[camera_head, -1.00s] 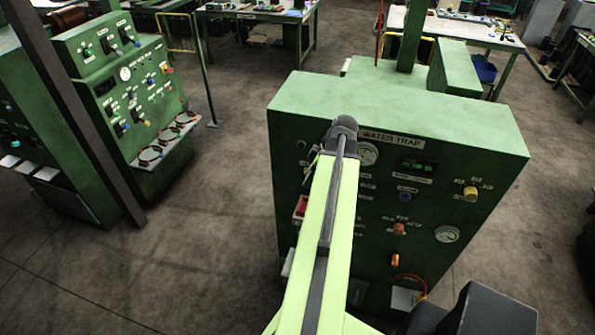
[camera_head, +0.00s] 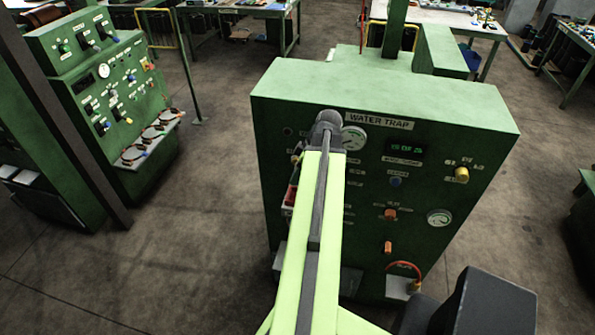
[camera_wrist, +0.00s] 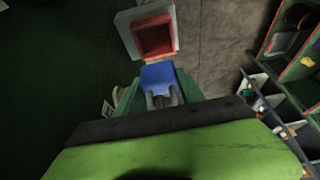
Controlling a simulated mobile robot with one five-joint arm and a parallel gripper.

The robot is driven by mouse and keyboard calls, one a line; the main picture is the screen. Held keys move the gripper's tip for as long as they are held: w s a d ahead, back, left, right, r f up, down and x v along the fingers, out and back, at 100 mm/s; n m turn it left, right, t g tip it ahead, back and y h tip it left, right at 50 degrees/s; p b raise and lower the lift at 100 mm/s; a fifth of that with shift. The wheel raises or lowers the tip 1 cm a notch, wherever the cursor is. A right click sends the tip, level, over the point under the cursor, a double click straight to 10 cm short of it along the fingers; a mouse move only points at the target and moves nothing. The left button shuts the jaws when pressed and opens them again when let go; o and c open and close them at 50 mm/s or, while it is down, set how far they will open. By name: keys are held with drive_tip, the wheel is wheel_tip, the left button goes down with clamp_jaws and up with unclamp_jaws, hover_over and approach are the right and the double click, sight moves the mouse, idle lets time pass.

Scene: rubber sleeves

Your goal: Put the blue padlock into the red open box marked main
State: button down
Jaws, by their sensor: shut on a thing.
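The blue padlock (camera_wrist: 158,74) is in my gripper (camera_wrist: 158,84) in the wrist view, with its grey shackle toward me. Green fingers flank it on both sides. The red open box (camera_wrist: 153,38), set in a pale frame, lies just beyond the padlock in the wrist view. The padlock overlaps the near side of that view of it, and I cannot tell the gap. A red part of a box (camera_head: 291,195) shows at the left edge of the panel in the head view. My arm hides the gripper there, and no "main" mark is readable.
The green WATER TRAP panel (camera_head: 375,95) stands in front of me, with gauges and knobs. A second green console (camera_head: 105,75) stands at the left behind a dark post (camera_head: 60,100). Shelves (camera_wrist: 285,75) show at the right of the wrist view. The floor (camera_head: 190,240) between the consoles is clear.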

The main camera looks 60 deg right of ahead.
drive_tip(key=b, duration=0.8)
hover_over(294, 199)
drive_tip(key=shift+s+d+f, duration=0.15)
drive_tip(key=shift+f, duration=1.3)
drive_tip(key=shift+s+d+f, duration=0.1)
drive_tip(key=shift+d+f, duration=0.05)
drive_tip(key=shift+f, duration=1.25)
drive_tip(key=shift+s+d+f, duration=0.15)
drive_tip(key=shift+f, duration=1.3)
drive_tip(key=shift+s+a+f+b, duration=0.3)
drive_tip(key=shift+s+f+b, duration=0.1)
drive_tip(key=shift+b, duration=0.2)
drive_tip(key=c, duration=1)
unclamp_jaws()
drive_tip(key=shift+o, duration=1)
drive_tip(key=shift+a, duration=0.1)
drive_tip(key=shift+o, duration=0.7)
drive_tip(key=shift+s, duration=0.1)
drive_tip(key=r+p, duration=0.2)
drive_tip(key=d+r+p, duration=0.1)
drive_tip(key=r+p, duration=0.1)
drive_tip(key=shift+s+r+p, duration=0.1)
drive_tip(key=shift+s+p, duration=0.1)
drive_tip(key=shift+p, duration=0.2)
drive_tip(key=p+v, duration=1.2)
drive_tip(key=v, duration=0.2)
drive_tip(key=shift+s, duration=0.25)
